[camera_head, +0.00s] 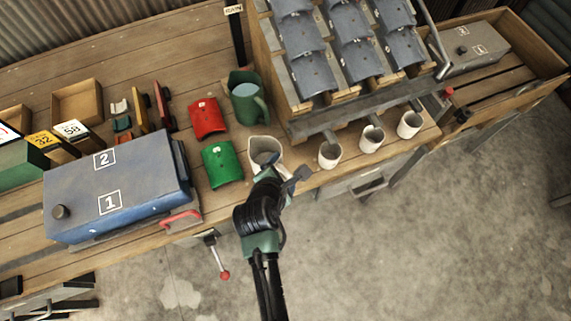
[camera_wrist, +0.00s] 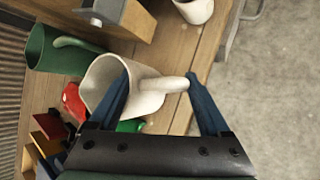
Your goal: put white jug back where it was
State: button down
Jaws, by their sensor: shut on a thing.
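The white jug (camera_head: 264,150) stands upright, or nearly so, at the front of the wooden bench, just right of the green curved tile. In the wrist view the white jug (camera_wrist: 118,88) has its open mouth facing the camera, and its handle (camera_wrist: 165,85) runs between my fingers. My gripper (camera_head: 284,178) is at the jug's near side, shut on the handle. It also shows in the wrist view (camera_wrist: 160,80), one finger on each side of the handle. I cannot tell whether the jug's base touches the bench.
A green jug (camera_head: 247,98) holding water stands behind. Red (camera_head: 206,118) and green (camera_head: 222,163) curved tiles lie to the left, beside a blue box (camera_head: 118,190). Several white cups (camera_head: 371,138) line the right, under a rack of grey tiles (camera_head: 335,45). Floor is open in front.

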jog(key=shift+w+d, duration=0.3)
jog(key=shift+w, duration=0.5)
jog(key=f, duration=0.2)
jog(key=shift+w+d+f, duration=0.15)
jog(key=shift+w+f, duration=0.15)
jog(key=shift+w, duration=0.05)
jog(key=shift+f, duration=0.45)
jog(key=shift+f, duration=0.2)
grip_release()
